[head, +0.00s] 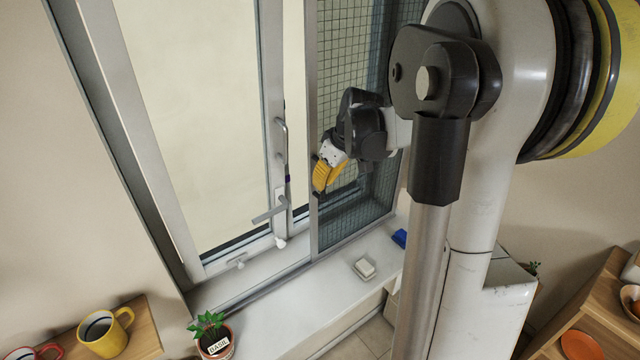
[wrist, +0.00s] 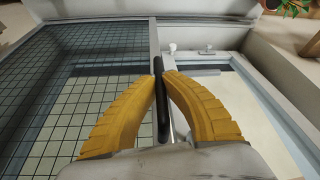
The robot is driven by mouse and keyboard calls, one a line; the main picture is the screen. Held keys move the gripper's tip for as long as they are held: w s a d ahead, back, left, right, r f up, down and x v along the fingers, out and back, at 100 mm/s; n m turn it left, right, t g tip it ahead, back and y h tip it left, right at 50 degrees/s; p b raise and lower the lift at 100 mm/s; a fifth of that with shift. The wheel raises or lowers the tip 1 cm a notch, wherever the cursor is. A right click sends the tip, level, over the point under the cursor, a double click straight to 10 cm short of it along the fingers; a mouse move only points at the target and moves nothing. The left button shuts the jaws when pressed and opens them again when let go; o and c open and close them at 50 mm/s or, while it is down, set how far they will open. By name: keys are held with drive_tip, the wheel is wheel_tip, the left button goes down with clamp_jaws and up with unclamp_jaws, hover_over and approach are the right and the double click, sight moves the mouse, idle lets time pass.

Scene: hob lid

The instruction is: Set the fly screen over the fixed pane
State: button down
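The fly screen (head: 345,215), a dark mesh in a grey frame, stands upright at the right of the window; its mesh fills the left of the wrist view (wrist: 60,95). A strip of the pane (head: 294,85) beside it shows uncovered, left of the screen's frame edge. The pane's right part is behind the mesh and my arm. My gripper (head: 322,175) is at the screen's left frame edge. In the wrist view its yellow fingers (wrist: 161,77) close on a black upright handle (wrist: 161,115) from both sides. The handle's fixing is hidden.
The left sash (head: 190,100) has a lever handle (head: 268,213). A soap dish (head: 364,268) and a blue sponge (head: 400,238) lie on the white sill (head: 300,310). A basil pot (head: 214,342) stands at its left end. A yellow mug (head: 104,333) is on a wooden shelf.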

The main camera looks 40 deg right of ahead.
drive_tip(key=shift+w+d+r, duration=0.1)
drive_tip(key=c, duration=1.5)
unclamp_jaws()
drive_tip(key=shift+d, duration=0.1)
drive_tip(key=shift+o, duration=0.2)
drive_tip(key=shift+w+d, duration=0.1)
drive_tip(key=v, duration=1.1)
drive_tip(key=shift+s+r, duration=0.25)
drive_tip(key=shift+r, duration=0.1)
